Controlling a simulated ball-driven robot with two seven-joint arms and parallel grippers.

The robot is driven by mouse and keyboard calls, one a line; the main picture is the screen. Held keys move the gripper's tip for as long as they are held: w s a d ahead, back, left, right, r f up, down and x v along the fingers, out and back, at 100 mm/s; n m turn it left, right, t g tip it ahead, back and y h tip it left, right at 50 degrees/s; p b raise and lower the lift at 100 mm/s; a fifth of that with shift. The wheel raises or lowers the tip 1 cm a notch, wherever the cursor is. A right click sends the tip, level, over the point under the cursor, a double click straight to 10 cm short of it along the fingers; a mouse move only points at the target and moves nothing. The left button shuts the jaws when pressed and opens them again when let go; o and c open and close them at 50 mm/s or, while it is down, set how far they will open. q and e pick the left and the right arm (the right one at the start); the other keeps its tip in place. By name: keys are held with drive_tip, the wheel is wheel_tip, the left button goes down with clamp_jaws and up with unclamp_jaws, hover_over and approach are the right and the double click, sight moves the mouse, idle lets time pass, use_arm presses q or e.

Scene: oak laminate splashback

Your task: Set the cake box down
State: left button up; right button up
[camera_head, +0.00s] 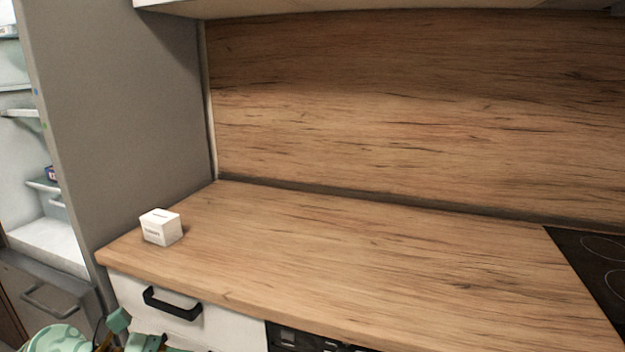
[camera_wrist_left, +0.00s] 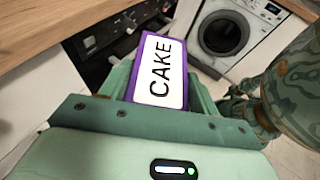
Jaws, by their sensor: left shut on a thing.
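The cake box (camera_wrist_left: 160,72) is a purple box with a white label reading CAKE, seen in the left wrist view. My left gripper (camera_wrist_left: 158,84) is shut on it, with a green finger on either side. The box is held in front of the kitchen cabinets, apart from the worktop. In the head view only green parts of my left arm and gripper (camera_head: 132,333) show at the bottom left edge, below the worktop's front edge. The cake box cannot be made out there. My right gripper is in neither view.
The wooden worktop (camera_head: 330,255) is mostly clear. A small white box (camera_head: 161,227) stands near its left end. A black hob (camera_head: 600,262) is at the right. An open fridge (camera_head: 45,205) is at far left, and a washing machine (camera_wrist_left: 228,38) shows in the wrist view.

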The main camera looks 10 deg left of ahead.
use_arm(q)
drive_tip(key=d+r+t+p, duration=0.1)
drive_tip(key=d+r, duration=0.1)
drive_tip(key=d+r+n+y+p, duration=0.1)
drive_tip(key=d+r, duration=0.1)
drive_tip(key=r, duration=0.1)
drive_tip(key=d+r+n+t+p, duration=0.1)
drive_tip(key=d+r, duration=0.1)
drive_tip(key=r, duration=0.1)
drive_tip(key=shift+d+t+y, duration=0.25)
drive_tip(key=shift+t+y, duration=0.05)
drive_tip(key=shift+n, duration=0.3)
drive_tip(key=shift+f, duration=0.15)
